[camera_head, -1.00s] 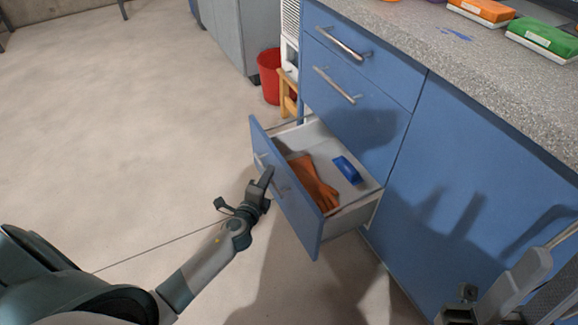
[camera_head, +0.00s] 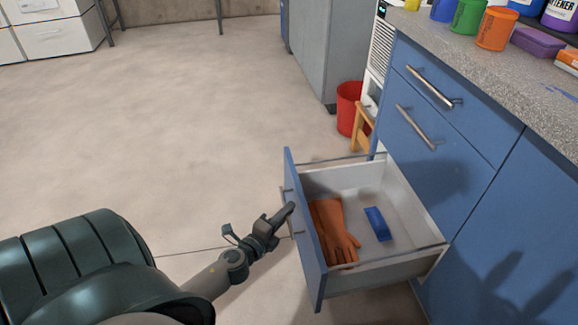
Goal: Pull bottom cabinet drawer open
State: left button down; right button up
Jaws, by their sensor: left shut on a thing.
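The bottom drawer (camera_head: 385,268) of the blue cabinet stands well out from the cabinet front. An orange glove (camera_head: 333,232) and a blue block-like item (camera_head: 377,223) lie inside it. My left gripper (camera_head: 283,219) is at the outer face of the drawer front, shut on the drawer's handle (camera_head: 291,200). The gripper's fingers partly hide the handle. My right gripper is not in view; only a shadow falls on the cabinet at the lower right.
Two closed drawers with bar handles, the upper (camera_head: 430,86) and the middle (camera_head: 416,127), sit above. A red bucket (camera_head: 349,108) and a wooden stool (camera_head: 362,128) stand behind the open drawer. Bottles and coloured tubs stand on the counter (camera_head: 500,75). The floor (camera_head: 190,130) at left is clear.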

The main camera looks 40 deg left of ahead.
pick_arm(q)
jog(key=c, duration=2.1)
grip_release()
jog(key=shift+s, duration=0.1)
jog(key=shift+s+d+r, duration=0.4)
jog(key=shift+s, duration=2.4)
jog(key=shift+s+d+r, duration=0.35)
jog(key=shift+s, duration=2.5)
jog(key=shift+s+d+r, duration=0.4)
jog(key=shift+s, duration=2.4)
